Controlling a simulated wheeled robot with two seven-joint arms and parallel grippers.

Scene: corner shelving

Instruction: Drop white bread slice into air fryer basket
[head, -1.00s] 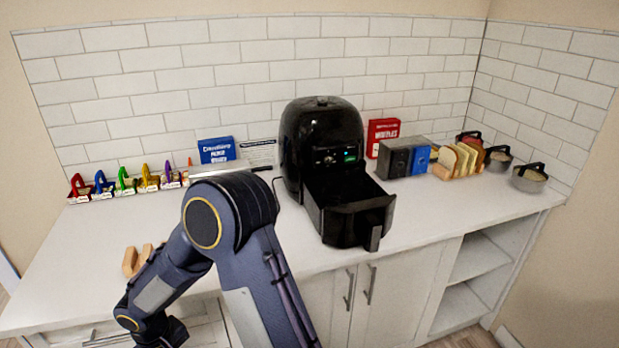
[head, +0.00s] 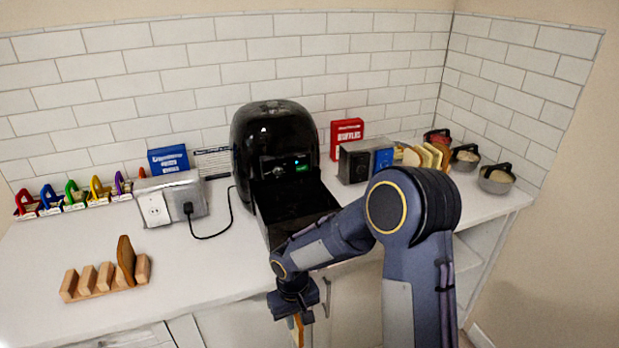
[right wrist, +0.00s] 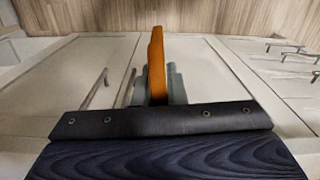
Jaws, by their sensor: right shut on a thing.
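My right gripper (head: 298,312) hangs low in front of the counter's front edge, below the air fryer. It is shut on a bread slice (head: 297,329). The right wrist view shows the slice (right wrist: 156,65) edge-on, with an orange-brown crust, upright between the fingers; its face is hidden there. The black air fryer (head: 275,135) stands at the back of the counter with its basket (head: 300,205) pulled out. My right forearm covers the basket's front. The gripper is below and in front of the basket, apart from it. My left gripper is not in view.
A wooden rack (head: 105,282) holding one brown slice is at the front left. A power outlet box (head: 165,205) with a cord lies left of the fryer. Boxes, a bread rack and pots (head: 497,178) line the right. The counter's middle left is clear.

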